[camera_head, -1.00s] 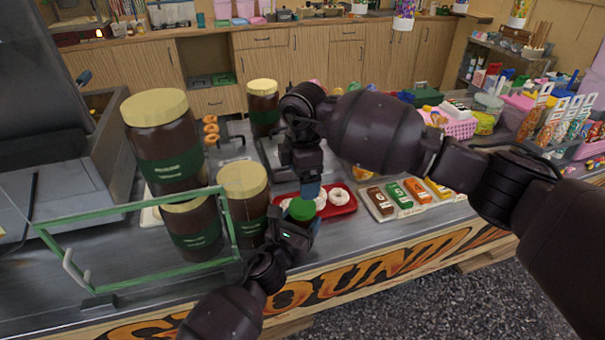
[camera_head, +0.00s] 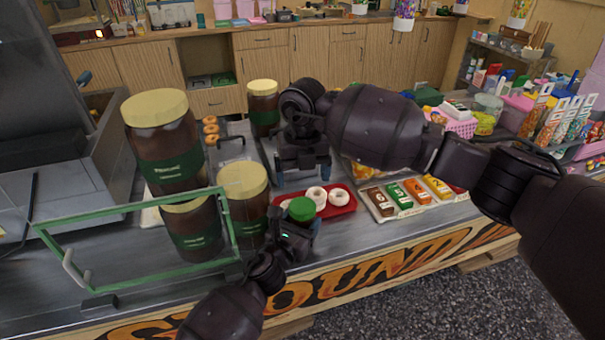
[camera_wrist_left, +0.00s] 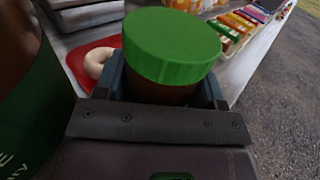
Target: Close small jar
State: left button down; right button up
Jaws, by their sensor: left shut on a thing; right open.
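The small jar (camera_wrist_left: 160,92) is brown with a green lid (camera_wrist_left: 172,40). In the left wrist view it stands between the fingers of my left gripper (camera_wrist_left: 165,90), which is shut on it. The green lid sits on top of the jar; whether it is screwed tight I cannot tell. In the head view the green lid (camera_head: 301,208) shows just above my left gripper (camera_head: 300,230), whose body hides most of the jar. My right gripper (camera_head: 304,182) is open and empty, above and behind the lid, apart from it.
A red tray (camera_head: 345,206) with white donuts lies just behind the jar. Large brown jars with cream lids (camera_head: 243,178) stand close on the left, beside a green-framed glass panel (camera_head: 140,215). Wrapped bars (camera_head: 415,192) lie to the right. The counter's front edge is near.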

aim_at(303, 206)
jog(key=n, duration=0.7)
jog(key=shift+s, duration=0.1)
jog(key=n, duration=0.8)
jog(key=shift+f, duration=0.15)
jog(key=shift+f, duration=3.9)
jog(key=shift+c, duration=0.2)
